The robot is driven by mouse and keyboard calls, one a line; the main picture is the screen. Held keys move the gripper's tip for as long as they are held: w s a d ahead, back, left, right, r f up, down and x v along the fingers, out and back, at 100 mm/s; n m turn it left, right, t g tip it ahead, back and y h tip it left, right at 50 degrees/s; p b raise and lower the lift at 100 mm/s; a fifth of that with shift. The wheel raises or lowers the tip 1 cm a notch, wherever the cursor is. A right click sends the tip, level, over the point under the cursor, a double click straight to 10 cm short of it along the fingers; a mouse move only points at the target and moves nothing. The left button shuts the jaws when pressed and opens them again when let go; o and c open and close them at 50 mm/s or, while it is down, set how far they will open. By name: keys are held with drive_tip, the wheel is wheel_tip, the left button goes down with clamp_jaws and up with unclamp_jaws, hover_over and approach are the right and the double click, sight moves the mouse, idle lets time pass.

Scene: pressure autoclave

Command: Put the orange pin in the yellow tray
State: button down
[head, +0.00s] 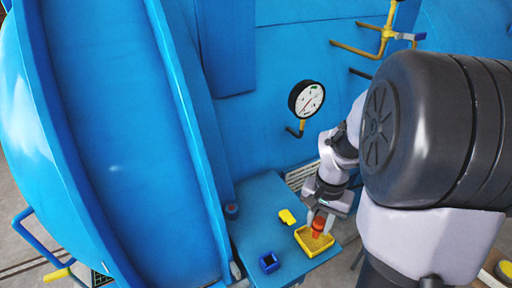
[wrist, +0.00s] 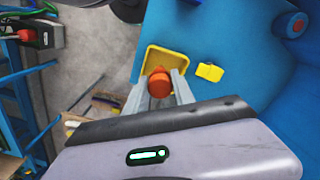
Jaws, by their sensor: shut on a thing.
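The orange pin (head: 319,224) is held between the fingertips of my gripper (head: 320,214). In the wrist view the pin (wrist: 160,86) sits between the two grey fingers (wrist: 160,92). The yellow tray (head: 302,238) lies on the blue shelf beneath the pin; in the wrist view its rim (wrist: 152,52) shows behind the pin. The pin appears over the tray. I cannot tell whether its lower end touches the tray floor.
A small yellow block (head: 287,217) and a dark blue open box (head: 269,262) stand on the blue shelf (head: 258,205) left of the tray. A dark blue knob (head: 231,210) is further left. The blue autoclave wall with a pressure gauge (head: 306,98) rises behind.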

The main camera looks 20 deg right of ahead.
sight(317, 226)
drive_tip(key=shift+w+d+f, duration=0.1)
drive_tip(key=shift+w+d, duration=0.25)
drive_tip(key=shift+w, duration=0.05)
wheel_tip(317, 226, down, 3)
drive_tip(key=shift+w, duration=0.1)
drive_tip(key=shift+d+f, duration=0.15)
drive_tip(key=shift+f, duration=0.1)
drive_tip(key=shift+b, duration=0.3)
drive_tip(key=shift+f, duration=0.2)
drive_tip(key=c, duration=1.1)
unclamp_jaws()
drive_tip(key=shift+o, duration=0.2)
drive_tip(key=shift+r, duration=0.1)
